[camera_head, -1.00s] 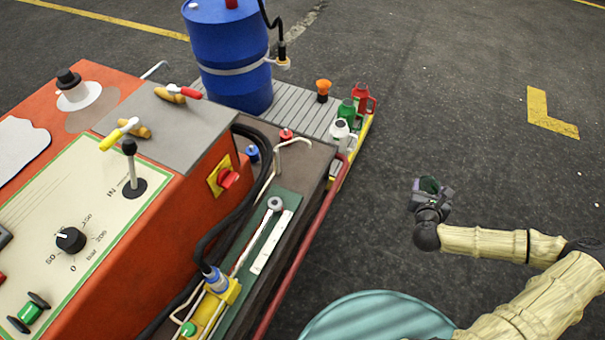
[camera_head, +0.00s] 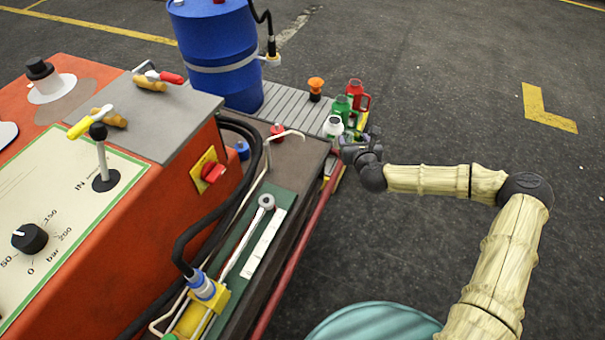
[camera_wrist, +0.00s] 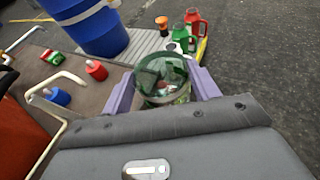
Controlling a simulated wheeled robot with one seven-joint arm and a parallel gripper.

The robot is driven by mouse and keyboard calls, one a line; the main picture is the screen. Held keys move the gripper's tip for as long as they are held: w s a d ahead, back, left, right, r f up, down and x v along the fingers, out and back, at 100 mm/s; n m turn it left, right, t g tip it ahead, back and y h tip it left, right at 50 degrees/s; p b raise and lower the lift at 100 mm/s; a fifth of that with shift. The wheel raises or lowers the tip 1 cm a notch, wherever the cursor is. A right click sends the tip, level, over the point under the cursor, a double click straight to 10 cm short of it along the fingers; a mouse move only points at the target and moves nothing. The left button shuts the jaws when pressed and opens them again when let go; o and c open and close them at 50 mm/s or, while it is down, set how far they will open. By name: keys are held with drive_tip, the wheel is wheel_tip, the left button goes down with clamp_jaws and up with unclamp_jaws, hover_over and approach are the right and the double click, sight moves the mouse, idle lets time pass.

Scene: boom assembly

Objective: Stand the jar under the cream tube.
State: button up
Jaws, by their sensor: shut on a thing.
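The jar (camera_wrist: 162,72) is clear greenish glass with an open top, held between the lilac fingers of my gripper (camera_wrist: 160,88) in the wrist view. In the head view my gripper (camera_head: 354,146) is just right of the bench's far end, and the jar is hard to make out against the bottles behind. A cream tube (camera_head: 283,135) bends over the brown bench top beside a small red-capped item. It also shows at the left in the wrist view (camera_wrist: 66,77), left of my gripper and apart from the jar.
A brown bench (camera_head: 299,165) has a red rail (camera_head: 300,240) along its near side. Open asphalt lies to the right.

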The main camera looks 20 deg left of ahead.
drive_tip(key=s+a+r+n+g+y+b, duration=0.1)
drive_tip(key=a, duration=0.6)
drive_tip(key=s+a+r+n+g+y+b, duration=0.1)
drive_tip(key=s+a+r+y+b, duration=0.1)
drive_tip(key=a, duration=0.5)
drive_tip(key=shift+a+n, duration=0.3)
drive_tip(key=shift+n, duration=0.1)
drive_tip(key=shift+r, duration=0.1)
drive_tip(key=shift+w+f+b, duration=0.1)
drive_tip(key=shift+f+b, duration=1.15)
drive_tip(key=shift+f, duration=1.3)
drive_tip(key=shift+f+b, duration=1.15)
drive_tip(key=shift+f, duration=1.35)
drive_tip(key=shift+f, duration=0.15)
drive_tip(key=o, duration=1.3)
